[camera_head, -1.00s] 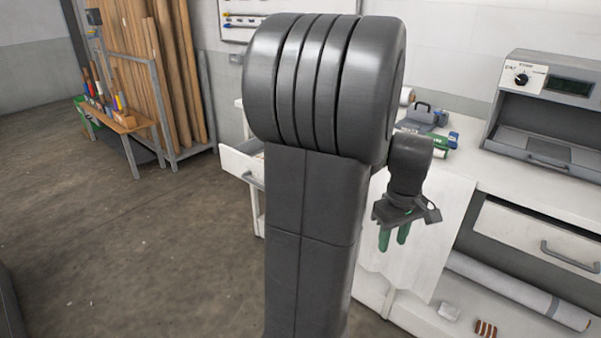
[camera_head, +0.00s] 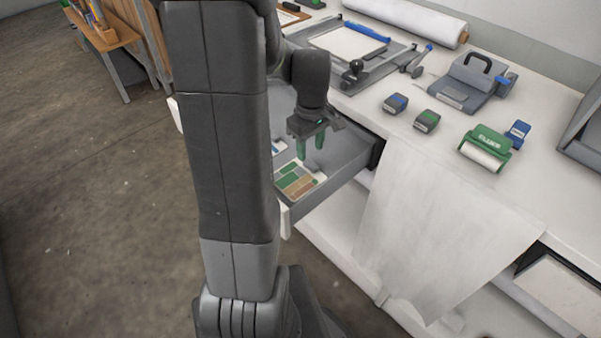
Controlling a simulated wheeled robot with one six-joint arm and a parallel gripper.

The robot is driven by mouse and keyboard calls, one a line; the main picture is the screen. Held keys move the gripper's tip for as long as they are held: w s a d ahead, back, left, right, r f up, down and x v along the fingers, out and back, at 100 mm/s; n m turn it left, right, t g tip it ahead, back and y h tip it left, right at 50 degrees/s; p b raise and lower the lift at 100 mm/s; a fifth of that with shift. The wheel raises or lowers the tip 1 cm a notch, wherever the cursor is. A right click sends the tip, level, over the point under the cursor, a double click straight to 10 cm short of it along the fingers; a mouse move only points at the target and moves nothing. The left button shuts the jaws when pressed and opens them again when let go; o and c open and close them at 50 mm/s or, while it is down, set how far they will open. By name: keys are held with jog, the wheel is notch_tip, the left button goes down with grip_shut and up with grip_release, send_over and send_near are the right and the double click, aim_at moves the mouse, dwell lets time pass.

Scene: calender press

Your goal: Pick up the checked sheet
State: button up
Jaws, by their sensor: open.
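A sheet with green, tan and brown rectangles (camera_head: 299,182) lies in the open grey drawer (camera_head: 345,163) under the counter. It looks like the checked sheet; part of the drawer's inside is hidden behind my arm. My gripper (camera_head: 310,150) has green fingers pointing down. It is open and empty, and in the picture it hangs just above the sheet's far end. I cannot tell its exact height over the sheet.
A white sheet (camera_head: 440,220) hangs over the counter's front edge to the right of the drawer. The counter bears a paper trimmer (camera_head: 345,50), a hole punch (camera_head: 468,82), a green roller (camera_head: 486,147) and small stamps (camera_head: 396,103). Grey floor lies open at left.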

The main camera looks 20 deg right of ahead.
aim_at(311, 163)
notch_tip(311, 163, down, 5)
jog(key=shift+s+d+f, duration=0.1)
jog(key=shift+d, duration=0.05)
grip_shut()
